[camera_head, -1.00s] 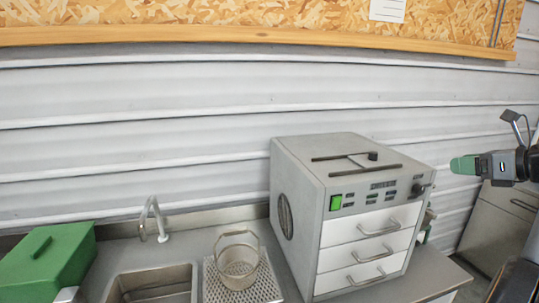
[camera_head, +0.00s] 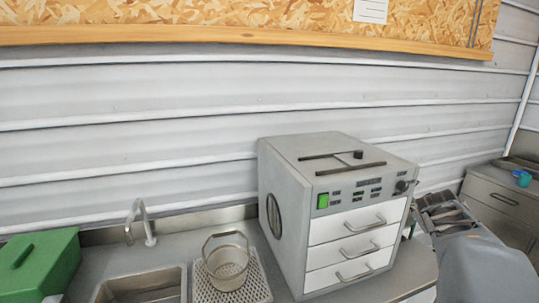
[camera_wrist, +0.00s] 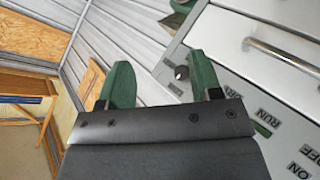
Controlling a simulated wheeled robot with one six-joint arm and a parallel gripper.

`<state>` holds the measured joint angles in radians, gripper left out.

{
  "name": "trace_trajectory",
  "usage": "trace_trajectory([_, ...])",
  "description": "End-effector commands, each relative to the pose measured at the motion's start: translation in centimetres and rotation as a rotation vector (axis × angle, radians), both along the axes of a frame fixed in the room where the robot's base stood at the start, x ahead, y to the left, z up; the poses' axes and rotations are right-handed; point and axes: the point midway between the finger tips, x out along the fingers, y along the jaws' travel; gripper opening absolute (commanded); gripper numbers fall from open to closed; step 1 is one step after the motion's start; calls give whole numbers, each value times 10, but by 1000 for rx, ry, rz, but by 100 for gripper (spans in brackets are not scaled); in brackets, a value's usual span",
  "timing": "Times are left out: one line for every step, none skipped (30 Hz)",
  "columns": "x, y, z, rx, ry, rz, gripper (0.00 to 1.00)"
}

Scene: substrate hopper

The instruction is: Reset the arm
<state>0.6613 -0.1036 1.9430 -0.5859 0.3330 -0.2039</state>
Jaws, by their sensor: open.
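My gripper (camera_wrist: 157,78) shows in the wrist view with its two green fingers spread apart and nothing between them. The white-fronted machine with drawers (camera_head: 335,215) stands on the counter in the head view. In the wrist view its front panel (camera_wrist: 240,75) is close, at the right, with a dark knob, a metal handle and RUN, ON and OFF lettering. It appears tilted there. The right finger overlaps the panel in the picture; I cannot tell if they touch. My gripper's fingers cannot be made out in the head view, where a grey part of my arm is at the lower right.
A metal basket (camera_head: 227,262) stands on a perforated drainboard (camera_head: 257,284) beside the sink (camera_head: 140,289) and tap (camera_head: 139,218). A green box (camera_head: 48,262) is at far left. A grey cabinet (camera_head: 500,208) is at the right. The ribbed wall (camera_head: 150,135) is behind.

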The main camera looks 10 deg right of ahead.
Motion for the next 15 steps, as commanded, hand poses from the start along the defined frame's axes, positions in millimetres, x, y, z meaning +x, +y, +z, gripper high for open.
trace_trajectory([-10, 34, -21, 128, 13, -39, 59])
trace_trajectory([-17, 53, -34, 209, 24, -67, 59])
trace_trajectory([-26, 79, -50, 307, 44, -98, 59])
trace_trajectory([-34, 98, -61, 374, 62, -116, 59])
trace_trajectory([-42, 118, -71, 437, 81, -132, 59])
trace_trajectory([-53, 143, -84, 514, 111, -148, 59])
trace_trajectory([-61, 161, -92, 568, 134, -156, 59])
trace_trajectory([-69, 179, -99, 614, 158, -159, 59])
trace_trajectory([-80, 201, -108, 669, 188, -156, 59])
trace_trajectory([-88, 217, -113, 705, 211, -150, 59])
trace_trajectory([-95, 232, -118, 736, 234, -139, 59])
trace_trajectory([-105, 251, -123, 767, 259, -112, 59])
trace_trajectory([-111, 265, -127, 786, 272, -88, 59])
trace_trajectory([-116, 277, -128, 798, 278, -56, 59])
trace_trajectory([-120, 290, -129, 800, 280, -12, 59])
